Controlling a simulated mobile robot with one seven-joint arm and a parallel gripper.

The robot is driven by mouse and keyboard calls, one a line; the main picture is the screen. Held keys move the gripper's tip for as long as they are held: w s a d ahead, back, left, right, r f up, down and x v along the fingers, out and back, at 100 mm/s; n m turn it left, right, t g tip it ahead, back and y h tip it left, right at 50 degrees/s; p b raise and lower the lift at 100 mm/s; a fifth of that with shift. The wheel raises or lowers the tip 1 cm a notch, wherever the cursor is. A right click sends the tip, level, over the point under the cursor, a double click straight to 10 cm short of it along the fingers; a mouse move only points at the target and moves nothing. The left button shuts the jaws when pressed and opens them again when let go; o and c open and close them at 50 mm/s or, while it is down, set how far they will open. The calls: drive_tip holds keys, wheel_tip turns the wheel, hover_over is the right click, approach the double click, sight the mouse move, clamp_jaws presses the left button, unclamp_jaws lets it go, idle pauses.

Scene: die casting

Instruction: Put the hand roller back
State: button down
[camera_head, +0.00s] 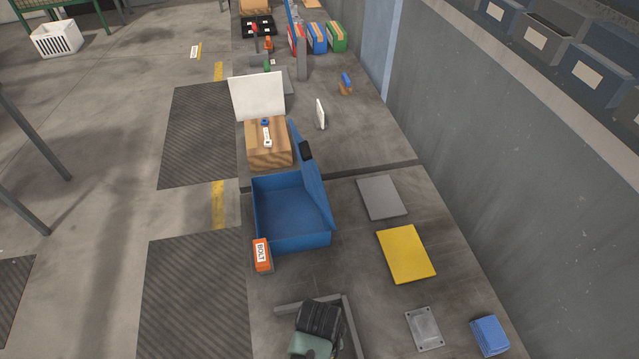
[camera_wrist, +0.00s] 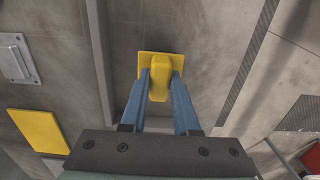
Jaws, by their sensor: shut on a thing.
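My gripper (camera_wrist: 161,92) shows in the wrist view with its two blue fingers closed on a yellow thing (camera_wrist: 157,77). The yellow thing has a wide flat plate and a narrower rounded block between the fingers. It may be the hand roller, but I cannot tell for sure from this angle. It is over the grey bench, inside or above a grey corner frame (camera_wrist: 97,45); I cannot tell whether it touches the bench. In the head view my dark wrist is over the same grey frame (camera_head: 348,315), and my fingers and the yellow thing are hidden.
A blue open-lidded box (camera_head: 290,208) and an orange BOLT box (camera_head: 262,255) stand beyond the frame. Bare bench lies between.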

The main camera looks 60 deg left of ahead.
drive_tip(key=c, duration=1.1)
unclamp_jaws()
drive_tip(key=shift+f, duration=0.2)
drive_tip(key=o, duration=0.4)
drive_tip(key=shift+o, duration=0.2)
drive_tip(key=shift+r, duration=0.1)
wheel_tip(320, 180, up, 12)
drive_tip(key=shift+a+r, duration=0.15)
